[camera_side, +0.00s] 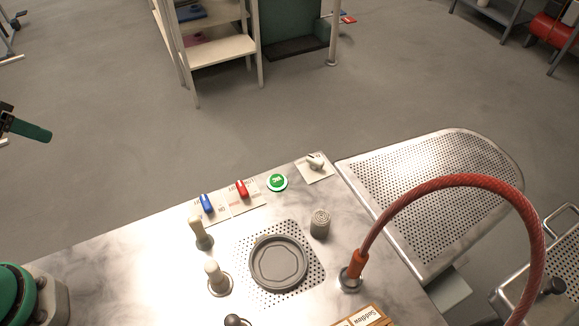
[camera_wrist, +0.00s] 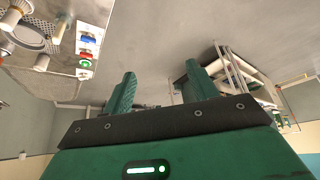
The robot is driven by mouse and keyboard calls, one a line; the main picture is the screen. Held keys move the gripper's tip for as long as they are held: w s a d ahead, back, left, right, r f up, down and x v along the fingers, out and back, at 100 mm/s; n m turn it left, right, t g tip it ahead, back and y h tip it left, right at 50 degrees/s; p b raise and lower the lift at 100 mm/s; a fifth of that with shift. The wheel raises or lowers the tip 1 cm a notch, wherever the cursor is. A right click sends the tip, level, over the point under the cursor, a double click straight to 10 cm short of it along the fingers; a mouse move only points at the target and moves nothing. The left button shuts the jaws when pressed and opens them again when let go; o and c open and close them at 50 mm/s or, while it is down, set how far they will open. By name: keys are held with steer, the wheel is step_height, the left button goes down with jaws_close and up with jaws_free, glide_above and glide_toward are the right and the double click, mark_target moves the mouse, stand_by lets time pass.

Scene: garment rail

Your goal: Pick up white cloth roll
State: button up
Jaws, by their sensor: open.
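I cannot make out a white cloth roll for certain in either view. In the side view, part of my gripper (camera_side: 27,130) enters at the left edge, above the floor and away from the metal table. It holds nothing that I can see.
A metal table (camera_side: 130,255) bears blue and red switches, a green button (camera_side: 277,182), pale posts and a round grey dish (camera_side: 278,263). A red hose (camera_side: 445,181) arches at right beside a perforated tray (camera_side: 430,190). Shelves (camera_side: 222,48) stand behind. Floor between is clear.

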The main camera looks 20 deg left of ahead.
steer(key=w+d+r+m+g+h, duration=0.1)
steer(key=w+d+r+g, duration=0.1)
steer(key=w+d, duration=0.7)
steer(key=m+g+y, duration=0.1)
steer(key=m+g, duration=0.1)
steer(key=g, duration=0.2)
glide_above(321, 216)
steer(key=f, duration=1.7)
steer(key=shift+w+a+f, duration=0.25)
steer(key=shift+a+f, duration=0.05)
steer(key=shift+f, duration=0.1)
steer(key=shift+s+d+f, duration=0.2)
steer(key=shift+d+f, duration=0.15)
steer(key=shift+d, duration=0.05)
steer(key=shift+f, duration=1.3)
steer(key=shift+f, duration=0.1)
